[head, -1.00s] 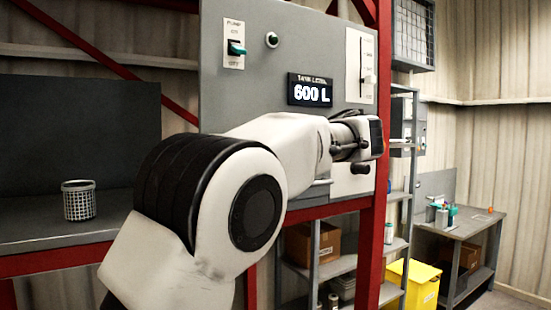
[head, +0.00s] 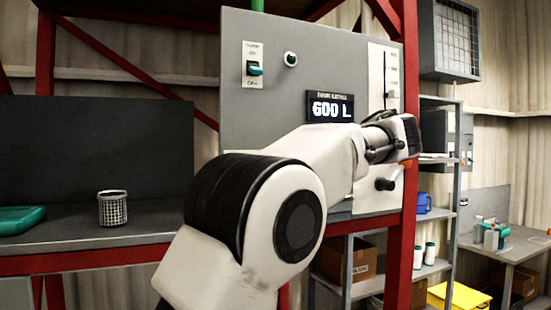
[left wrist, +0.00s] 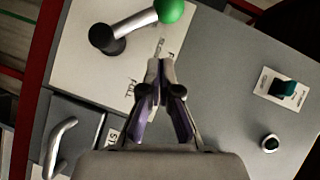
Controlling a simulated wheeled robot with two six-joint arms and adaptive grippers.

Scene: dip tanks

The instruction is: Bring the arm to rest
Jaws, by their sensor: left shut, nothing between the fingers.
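My left arm crosses the head view from the bottom, and its wrist end (head: 392,140) is in front of the right part of the grey control panel (head: 300,105). The fingers are not clear there. In the left wrist view, my left gripper (left wrist: 160,68) is shut and empty, with its tips together over the panel. A lever with a green ball (left wrist: 169,10) on a black hub (left wrist: 106,38) lies beyond the tips, apart from them. My right gripper is not in view.
The panel carries a teal switch (head: 254,70), a green lamp (head: 291,59), a display (head: 332,107) reading 600 L and a slider (head: 391,94). A wire basket (head: 112,208) and a teal tray (head: 18,220) stand on the left bench. Shelving (head: 436,212) stands right of the red post (head: 405,240).

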